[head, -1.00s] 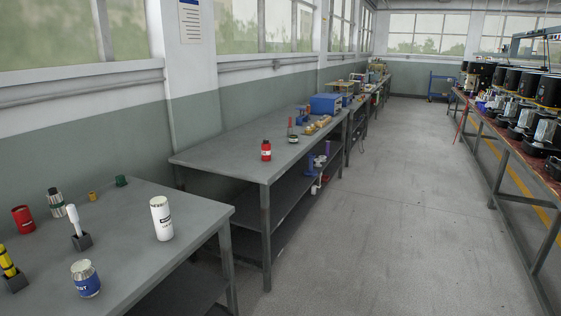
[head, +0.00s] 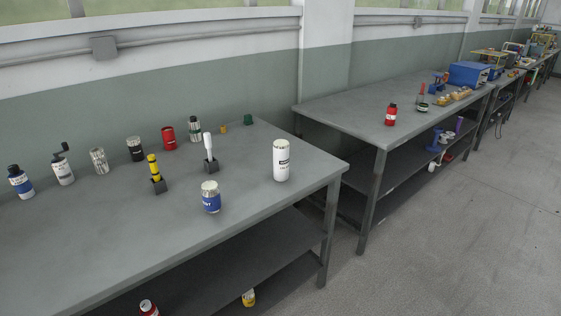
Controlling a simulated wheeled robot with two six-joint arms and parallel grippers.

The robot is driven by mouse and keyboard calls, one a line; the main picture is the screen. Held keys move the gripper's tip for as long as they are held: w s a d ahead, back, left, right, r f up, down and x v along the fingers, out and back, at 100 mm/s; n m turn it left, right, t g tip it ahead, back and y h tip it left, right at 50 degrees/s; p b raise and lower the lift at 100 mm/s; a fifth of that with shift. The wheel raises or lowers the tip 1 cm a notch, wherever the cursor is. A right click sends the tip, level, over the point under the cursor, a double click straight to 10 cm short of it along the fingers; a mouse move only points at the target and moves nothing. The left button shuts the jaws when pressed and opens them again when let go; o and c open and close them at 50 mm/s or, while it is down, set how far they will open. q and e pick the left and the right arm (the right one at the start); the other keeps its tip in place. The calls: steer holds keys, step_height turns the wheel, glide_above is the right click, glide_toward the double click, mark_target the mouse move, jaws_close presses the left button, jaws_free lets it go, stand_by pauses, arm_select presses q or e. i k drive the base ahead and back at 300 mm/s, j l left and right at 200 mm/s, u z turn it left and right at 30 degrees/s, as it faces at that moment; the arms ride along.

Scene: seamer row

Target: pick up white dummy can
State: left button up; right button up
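The white dummy can (head: 281,161) is a tall white cylinder with dark lettering. It stands upright near the right end of the near grey table (head: 122,222) in the head view. A shorter blue and silver can (head: 210,197) stands to its left and nearer the front edge. A black holder with a white-handled tool (head: 209,147) stands to its left. Neither of my grippers shows in the head view.
Several cans and bottles line the near table's back, including a red can (head: 168,138) and a green piece (head: 248,119). A second table (head: 345,113) carries a red bottle (head: 391,115). Open floor (head: 455,230) lies at the right.

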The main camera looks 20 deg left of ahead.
mark_target(280, 146)
steer(key=i+l+u, duration=0.15)
steer(key=u, duration=0.3)
steer(key=i+l+u, duration=0.15)
steer(key=u, duration=0.25)
steer(key=i+l+u, duration=0.1)
steer(key=l+u, duration=0.2)
steer(key=u, duration=0.15)
